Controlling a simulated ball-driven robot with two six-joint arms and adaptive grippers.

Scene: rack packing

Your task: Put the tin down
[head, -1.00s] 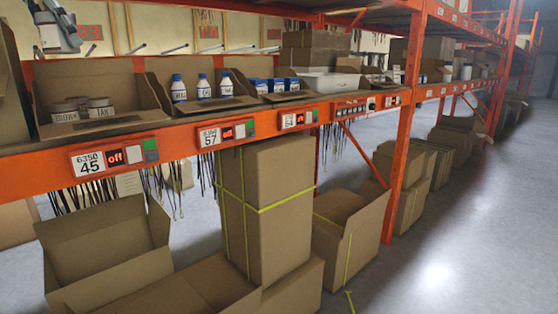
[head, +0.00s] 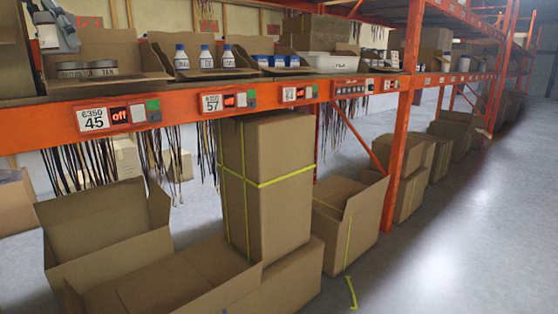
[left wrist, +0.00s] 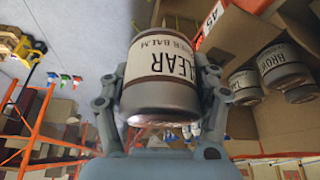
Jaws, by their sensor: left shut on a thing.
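My left gripper (left wrist: 160,97) is shut on a tin (left wrist: 165,75) with a white label reading "CLEAR" and a dark band, upside down in the left wrist view. In the head view my left gripper (head: 55,27) is at the top left, in front of the left part of an open cardboard bin (head: 115,47) on the shelf. The held tin is hard to make out there. My right gripper is not in view.
The orange shelf beam (head: 190,104) carries number labels, with 45 below the bin. Adjacent bins hold white bottles (head: 205,58) and blue-lidded tubs (head: 275,61). Cords hang below the beam.

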